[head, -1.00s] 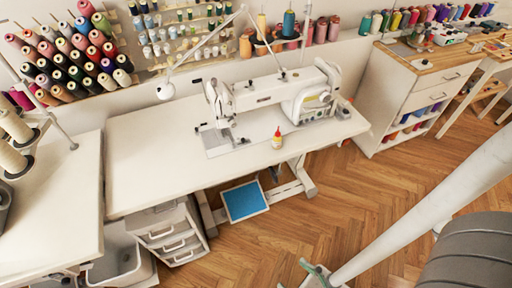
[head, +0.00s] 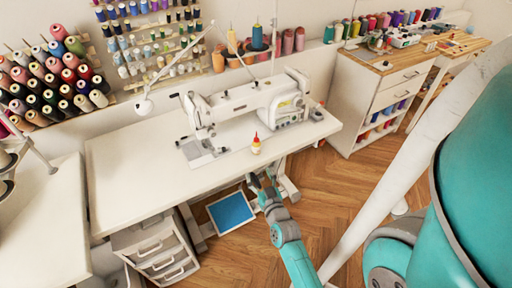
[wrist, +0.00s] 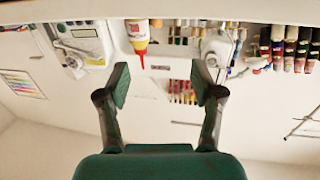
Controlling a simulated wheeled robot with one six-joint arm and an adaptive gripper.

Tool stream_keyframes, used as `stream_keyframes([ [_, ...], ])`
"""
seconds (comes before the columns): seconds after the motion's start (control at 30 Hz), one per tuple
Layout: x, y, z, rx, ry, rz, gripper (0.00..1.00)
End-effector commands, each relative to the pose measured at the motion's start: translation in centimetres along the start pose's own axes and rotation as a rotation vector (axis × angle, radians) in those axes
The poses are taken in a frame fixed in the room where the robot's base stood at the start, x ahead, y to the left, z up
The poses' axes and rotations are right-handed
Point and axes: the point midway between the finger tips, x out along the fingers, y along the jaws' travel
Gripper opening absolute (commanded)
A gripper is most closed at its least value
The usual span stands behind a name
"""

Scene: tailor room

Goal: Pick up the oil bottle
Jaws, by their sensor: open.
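The oil bottle (head: 256,147) is small, with a pale yellowish body and a red pointed tip. It stands upright on the white table (head: 130,180) near its front edge, in front of the sewing machine (head: 250,104). In the wrist view, which looks upside down, the oil bottle (wrist: 137,33) shows at the top with its red tip pointing down. My gripper (wrist: 161,84) is open and empty, its two fingers spread apart. In the head view my gripper (head: 262,183) is just in front of the table edge, nearer to me than the bottle and apart from it.
The sewing machine stands close behind the bottle. A lamp arm (head: 180,78) rises over the table. A drawer unit (head: 157,248) and a blue pedal plate (head: 231,211) are below the table. A wooden-topped cabinet (head: 370,95) stands to the right. The table's left part is clear.

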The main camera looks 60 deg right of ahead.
Motion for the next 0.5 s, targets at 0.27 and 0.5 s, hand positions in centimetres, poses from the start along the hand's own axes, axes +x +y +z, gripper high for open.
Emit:
stream_keyframes([
  [0.27,4.1,3.3,-1.0,0.0,0.023,0.058,0.67],
  [0.5,7.4,3.5,-1.2,-0.001,0.024,0.058,0.67],
])
